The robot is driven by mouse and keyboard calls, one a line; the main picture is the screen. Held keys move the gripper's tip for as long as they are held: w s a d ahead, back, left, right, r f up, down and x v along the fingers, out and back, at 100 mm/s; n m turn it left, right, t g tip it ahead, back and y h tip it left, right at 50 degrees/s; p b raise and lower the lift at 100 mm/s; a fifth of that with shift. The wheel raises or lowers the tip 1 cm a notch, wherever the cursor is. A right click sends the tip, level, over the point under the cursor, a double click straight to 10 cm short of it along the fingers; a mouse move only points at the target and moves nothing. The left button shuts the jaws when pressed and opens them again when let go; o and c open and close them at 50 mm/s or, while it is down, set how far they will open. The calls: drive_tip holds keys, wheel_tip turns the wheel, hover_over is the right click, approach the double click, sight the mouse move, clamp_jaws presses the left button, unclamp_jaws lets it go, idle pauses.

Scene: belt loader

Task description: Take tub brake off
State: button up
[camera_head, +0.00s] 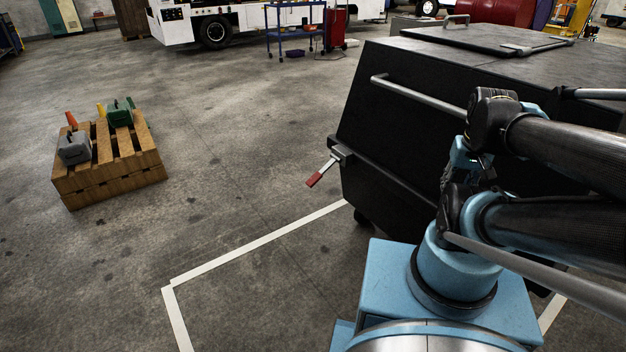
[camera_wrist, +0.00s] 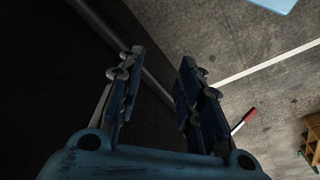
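The black tub (camera_head: 400,95) stands at the right in the head view, with a grey rail (camera_head: 420,92) along its near side. The brake lever (camera_head: 320,172), with a red grip, sticks out at a slant from a bracket on the tub's lower left corner. In the wrist view my gripper (camera_wrist: 162,62) is open and empty, its two fingers spread. The tub's dark side fills the left there, and the rail (camera_wrist: 152,82) passes behind the fingers. The red lever (camera_wrist: 244,120) shows right of the right finger, apart from it. Part of the lever is hidden by that finger.
A wooden pallet (camera_head: 110,165) with cases and cones stands on the floor at left. White floor lines (camera_head: 255,243) run by the tub. A blue cart (camera_head: 295,35) and a white vehicle (camera_head: 180,25) are at the back.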

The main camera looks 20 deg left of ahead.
drive_tip(key=shift+o, duration=2.4)
drive_tip(key=shift+s+r, duration=0.25)
drive_tip(key=w+a+r+m, duration=0.1)
drive_tip(key=w+a+r, duration=0.2)
drive_tip(key=w, duration=0.3)
drive_tip(key=w+a+r+m, duration=0.1)
drive_tip(key=w+a+r, duration=0.3)
drive_tip(key=w, duration=0.1)
drive_tip(key=m+g, duration=0.2)
drive_tip(key=m, duration=0.4)
hover_over(315, 177)
wheel_tip(315, 177, down, 18)
wheel_tip(315, 177, down, 16)
drive_tip(key=shift+f, duration=0.2)
drive_tip(key=shift+c, duration=0.3)
